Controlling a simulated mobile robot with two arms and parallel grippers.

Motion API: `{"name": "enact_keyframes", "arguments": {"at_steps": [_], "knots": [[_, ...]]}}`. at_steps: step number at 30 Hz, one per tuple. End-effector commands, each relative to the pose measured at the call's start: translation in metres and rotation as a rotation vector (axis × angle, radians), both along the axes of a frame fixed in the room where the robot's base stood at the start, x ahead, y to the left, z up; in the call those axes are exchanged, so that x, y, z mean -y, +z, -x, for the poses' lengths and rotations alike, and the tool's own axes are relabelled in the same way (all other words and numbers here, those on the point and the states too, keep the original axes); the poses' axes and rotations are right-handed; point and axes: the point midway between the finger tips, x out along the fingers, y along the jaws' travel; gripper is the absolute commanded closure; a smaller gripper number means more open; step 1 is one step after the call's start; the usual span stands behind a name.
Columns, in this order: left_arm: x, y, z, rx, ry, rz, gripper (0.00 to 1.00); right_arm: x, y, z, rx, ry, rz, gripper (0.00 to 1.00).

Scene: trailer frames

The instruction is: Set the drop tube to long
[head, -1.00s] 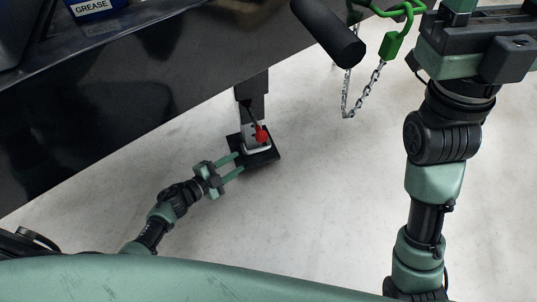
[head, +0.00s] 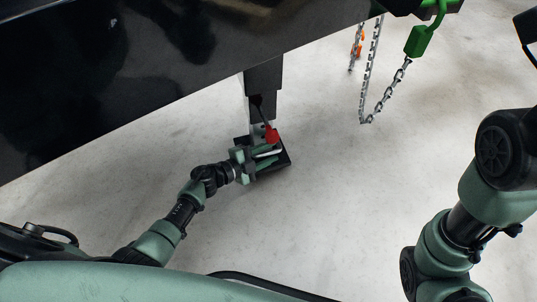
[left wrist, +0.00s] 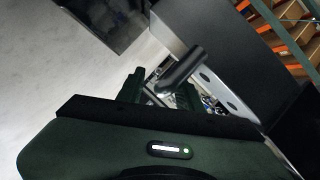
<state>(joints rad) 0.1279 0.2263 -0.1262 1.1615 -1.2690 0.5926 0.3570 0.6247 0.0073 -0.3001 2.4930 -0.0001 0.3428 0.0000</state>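The drop tube (head: 264,78) hangs as a black post under the dark trailer frame (head: 130,75). Its lower part is light grey and ends in a flat black foot plate (head: 284,162) just above or on the floor. A red grip (head: 271,134) hangs at the lower tube. My left gripper (head: 268,154) is at the tube's bottom, over the foot plate, its green fingers apart around a pale part. In the left wrist view, its fingers (left wrist: 158,92) stand either side of a grey bar; contact is unclear. My right gripper is out of view.
Chains (head: 378,95) with a green link and tag (head: 418,40) hang from the trailer at the upper right. My right arm stands at the right edge. The pale floor around the foot is clear. Orange shelving (left wrist: 280,30) shows in the left wrist view.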

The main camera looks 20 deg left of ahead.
Motion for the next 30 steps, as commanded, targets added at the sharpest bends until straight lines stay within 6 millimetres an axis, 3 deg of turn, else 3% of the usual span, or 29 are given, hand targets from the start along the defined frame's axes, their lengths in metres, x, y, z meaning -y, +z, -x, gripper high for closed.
{"name": "enact_keyframes", "arguments": {"at_steps": [5,9,30], "knots": [[0.0002,0.0002,0.0001,0.0,0.0,0.0,0.64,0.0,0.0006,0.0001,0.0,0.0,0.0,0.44],[0.0002,0.0001,0.0002,-0.001,-0.001,0.0,1.0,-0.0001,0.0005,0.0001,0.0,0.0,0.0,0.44],[0.0002,-0.0003,0.0008,-0.001,0.0,0.0,1.0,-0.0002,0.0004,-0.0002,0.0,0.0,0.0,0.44]]}}
